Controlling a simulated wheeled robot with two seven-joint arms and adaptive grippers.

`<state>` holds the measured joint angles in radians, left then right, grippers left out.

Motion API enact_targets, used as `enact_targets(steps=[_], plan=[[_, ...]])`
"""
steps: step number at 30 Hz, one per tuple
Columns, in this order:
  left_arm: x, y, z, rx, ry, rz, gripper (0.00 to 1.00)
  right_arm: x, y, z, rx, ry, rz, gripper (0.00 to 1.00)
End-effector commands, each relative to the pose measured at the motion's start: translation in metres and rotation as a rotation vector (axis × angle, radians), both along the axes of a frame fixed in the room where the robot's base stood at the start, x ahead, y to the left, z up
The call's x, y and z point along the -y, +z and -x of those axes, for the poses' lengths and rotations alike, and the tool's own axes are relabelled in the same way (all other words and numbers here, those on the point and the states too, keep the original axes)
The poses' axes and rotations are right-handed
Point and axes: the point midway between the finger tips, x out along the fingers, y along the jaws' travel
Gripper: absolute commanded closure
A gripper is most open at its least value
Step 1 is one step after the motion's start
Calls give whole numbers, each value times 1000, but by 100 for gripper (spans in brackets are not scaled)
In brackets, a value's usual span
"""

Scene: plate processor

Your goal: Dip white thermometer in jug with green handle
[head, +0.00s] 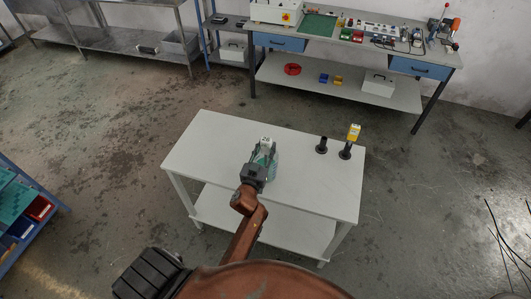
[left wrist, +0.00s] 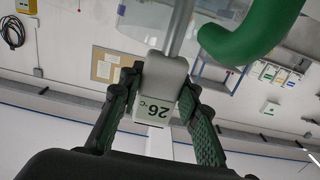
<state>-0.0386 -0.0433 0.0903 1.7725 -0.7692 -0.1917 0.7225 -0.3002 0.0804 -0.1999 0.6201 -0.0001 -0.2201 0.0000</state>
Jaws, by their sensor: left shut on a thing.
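The white thermometer (left wrist: 163,88), with a small display reading 26 °C, is held between the fingers of my left gripper (left wrist: 160,92). Its grey metal probe (left wrist: 181,28) points away from the fingers, toward the top of the left wrist view. The jug's thick green handle (left wrist: 255,38) curves close beside the probe. In the head view, my left gripper (head: 260,165) is over the white table and partly covers the jug (head: 274,165), with the thermometer's white head (head: 265,143) at its tip. I cannot tell whether the probe is inside the jug. My right gripper is not in view.
The white table (head: 210,150) is bare on its left side. A yellow thermometer (head: 354,132) stands in a black holder (head: 345,151) at the right, beside an empty black holder (head: 321,146). A workbench (head: 400,58) with tools stands behind, across open floor.

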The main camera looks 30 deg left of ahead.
Motion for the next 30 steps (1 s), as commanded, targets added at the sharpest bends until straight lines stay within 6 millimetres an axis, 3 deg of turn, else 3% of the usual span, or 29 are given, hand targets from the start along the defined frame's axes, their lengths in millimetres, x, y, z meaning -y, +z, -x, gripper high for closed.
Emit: enact_targets(steps=[3, 30], plan=[[0, 18, 0, 3, 0, -1, 95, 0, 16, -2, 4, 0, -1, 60], [0, 104, -1, 6, -1, -1, 95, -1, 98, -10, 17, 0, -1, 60]])
